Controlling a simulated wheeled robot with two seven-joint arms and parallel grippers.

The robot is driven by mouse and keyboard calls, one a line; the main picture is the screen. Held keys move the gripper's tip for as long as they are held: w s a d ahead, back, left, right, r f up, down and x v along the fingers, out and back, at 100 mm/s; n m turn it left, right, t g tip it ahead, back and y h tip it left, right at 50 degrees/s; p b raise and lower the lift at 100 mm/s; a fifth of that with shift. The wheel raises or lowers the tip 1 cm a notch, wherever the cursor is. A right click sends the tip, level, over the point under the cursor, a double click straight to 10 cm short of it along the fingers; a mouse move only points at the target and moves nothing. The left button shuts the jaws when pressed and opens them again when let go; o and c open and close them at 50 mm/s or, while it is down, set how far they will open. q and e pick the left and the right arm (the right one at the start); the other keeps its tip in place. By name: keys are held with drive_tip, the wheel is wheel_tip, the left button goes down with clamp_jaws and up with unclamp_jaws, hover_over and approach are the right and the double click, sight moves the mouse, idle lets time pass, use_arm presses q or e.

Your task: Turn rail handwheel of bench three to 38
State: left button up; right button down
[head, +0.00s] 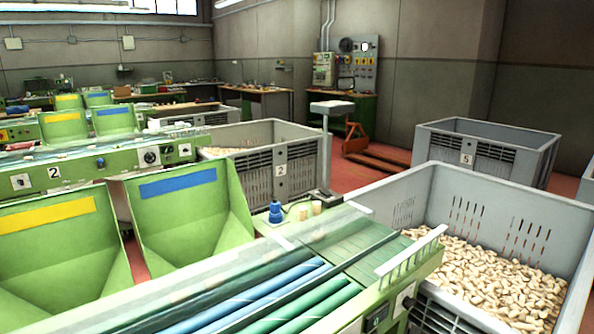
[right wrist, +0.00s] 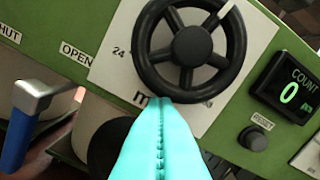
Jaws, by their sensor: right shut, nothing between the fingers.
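The black spoked handwheel (right wrist: 190,48) is on a white scale plate (right wrist: 118,60) in the right wrist view, on a green panel. The number 24 shows at its left; the text below is mostly covered. A small white mark sits by the wheel's upper right rim. My right gripper (right wrist: 168,102) has pale cyan fingers shut together. Their tips are at the wheel's lower rim; I cannot tell whether they touch it. No bench number shows in this view. My left gripper is not in view. In the head view, neither gripper shows.
A COUNT display (right wrist: 290,88) reads 0 above a RESET button (right wrist: 253,139). A blue-handled lever (right wrist: 20,132) stands at left, near the OPEN label. In the head view, a grey crate (head: 392,200) of corks adjoins the near green bench. Bench 2 (head: 85,173) stands behind.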

drive_tip(key=shift+f, duration=0.1)
idle(0.4)
drive_tip(key=p+v, duration=0.1)
drive_tip(key=v, duration=0.5)
drive_tip(key=shift+f, duration=0.35)
wheel_tip(320, 180, up, 11)
drive_tip(key=n+p, duration=0.5)
drive_tip(key=n, duration=1.9)
drive_tip(key=x, duration=0.6)
drive_tip(key=shift+r+b, duration=0.15)
drive_tip(key=shift+b, duration=0.15)
